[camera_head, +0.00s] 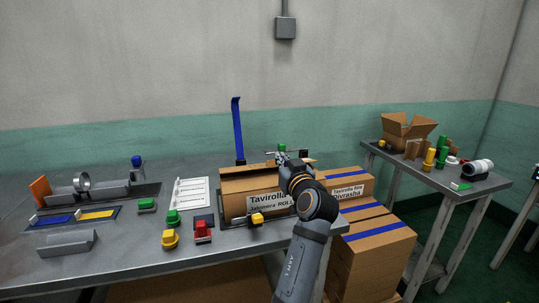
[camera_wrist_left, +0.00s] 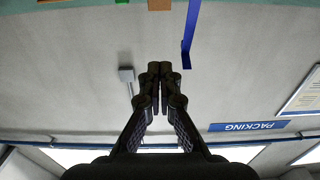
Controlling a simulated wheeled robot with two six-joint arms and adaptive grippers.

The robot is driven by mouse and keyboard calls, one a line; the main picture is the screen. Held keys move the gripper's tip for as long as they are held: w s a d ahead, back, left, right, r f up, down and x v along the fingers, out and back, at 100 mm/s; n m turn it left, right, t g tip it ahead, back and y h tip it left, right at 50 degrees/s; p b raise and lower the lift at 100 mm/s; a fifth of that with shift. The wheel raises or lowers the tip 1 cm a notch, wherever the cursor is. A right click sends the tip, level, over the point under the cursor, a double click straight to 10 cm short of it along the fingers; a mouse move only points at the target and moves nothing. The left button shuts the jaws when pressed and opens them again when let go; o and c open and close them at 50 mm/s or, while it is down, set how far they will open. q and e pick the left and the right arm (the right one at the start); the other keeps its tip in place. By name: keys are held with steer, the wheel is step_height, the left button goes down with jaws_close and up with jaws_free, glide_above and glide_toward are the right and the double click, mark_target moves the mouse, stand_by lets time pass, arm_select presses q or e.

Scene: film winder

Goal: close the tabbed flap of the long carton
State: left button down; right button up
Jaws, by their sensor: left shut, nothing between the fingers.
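The long carton (camera_head: 236,201) lies on the near table, with a printed label on its front. Brown board (camera_head: 245,172) shows along its top at the left; my arm covers the right part, so I cannot tell how the tabbed flap stands. My left gripper (camera_head: 283,156) is over the carton's right part, beyond my wrist, small and partly hidden. In the left wrist view its two fingers (camera_wrist_left: 160,72) are together with nothing between them. My right gripper is not in view.
A blue upright post (camera_head: 238,130) stands behind the carton. Stacked cartons (camera_head: 374,250) stand at right. A second table (camera_head: 480,187) holds an open box (camera_head: 407,133).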

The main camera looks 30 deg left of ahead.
arm_select(q)
steer(key=p, duration=0.1)
glide_above(268, 162)
steer(key=d, duration=0.1)
steer(key=f, duration=0.2)
steer(key=shift+d+f, duration=0.35)
steer(key=shift+f, duration=0.05)
steer(key=shift+d+f, duration=0.1)
steer(key=shift+f, duration=0.3)
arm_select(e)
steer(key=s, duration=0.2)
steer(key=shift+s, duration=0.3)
arm_select(q)
steer(key=shift+s, duration=0.1)
